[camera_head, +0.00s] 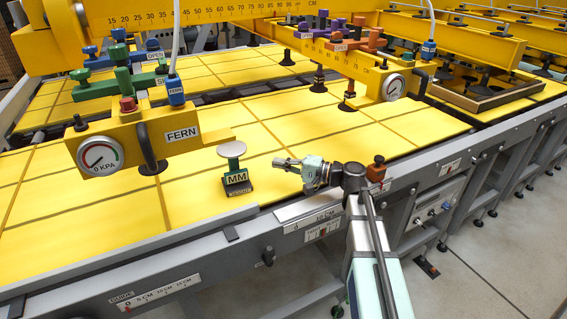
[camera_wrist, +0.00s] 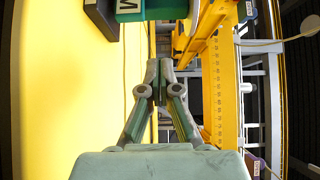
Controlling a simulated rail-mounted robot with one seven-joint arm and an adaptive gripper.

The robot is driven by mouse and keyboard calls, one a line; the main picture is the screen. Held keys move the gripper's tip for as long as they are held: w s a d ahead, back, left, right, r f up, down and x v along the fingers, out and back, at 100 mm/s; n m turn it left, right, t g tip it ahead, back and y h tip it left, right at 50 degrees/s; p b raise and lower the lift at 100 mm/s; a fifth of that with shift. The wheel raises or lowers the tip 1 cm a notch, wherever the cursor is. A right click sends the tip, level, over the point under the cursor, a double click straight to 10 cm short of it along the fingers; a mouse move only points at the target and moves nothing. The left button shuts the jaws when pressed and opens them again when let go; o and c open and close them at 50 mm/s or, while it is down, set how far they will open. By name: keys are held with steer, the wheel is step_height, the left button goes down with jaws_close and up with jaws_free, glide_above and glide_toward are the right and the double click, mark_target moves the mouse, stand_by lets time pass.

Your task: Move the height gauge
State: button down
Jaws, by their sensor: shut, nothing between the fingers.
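The height gauge (camera_head: 236,180) stands upright on the yellow surface near the front rail. In the wrist view, part of the gauge (camera_wrist: 150,9) shows at the top edge as a green piece with a white label, cut off by the frame. My gripper (camera_head: 279,163) is to the right of the gauge, pointing toward it, apart from it. In the wrist view, my gripper's fingertips (camera_wrist: 159,66) are together with nothing between them.
A yellow block with a pressure dial (camera_head: 101,156) and FERN label hangs left of the gauge. Another dial block (camera_head: 393,87) hangs behind to the right. A grey front rail (camera_head: 310,207) with scales borders the yellow sheets. Sheet area behind the gauge is clear.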

steer(key=p, duration=0.2)
glide_above(250, 181)
steer(key=w+d, duration=0.2)
steer(key=d, duration=0.1)
steer(key=shift+d+r, duration=0.1)
steer(key=shift+d, duration=0.1)
steer(key=shift+s+a+p, duration=0.3)
steer(key=shift+s+a, duration=0.45)
steer(key=shift+a, duration=0.25)
steer(key=shift+s+a, duration=0.2)
steer(key=shift+a, duration=0.4)
steer(key=shift+f, duration=0.2)
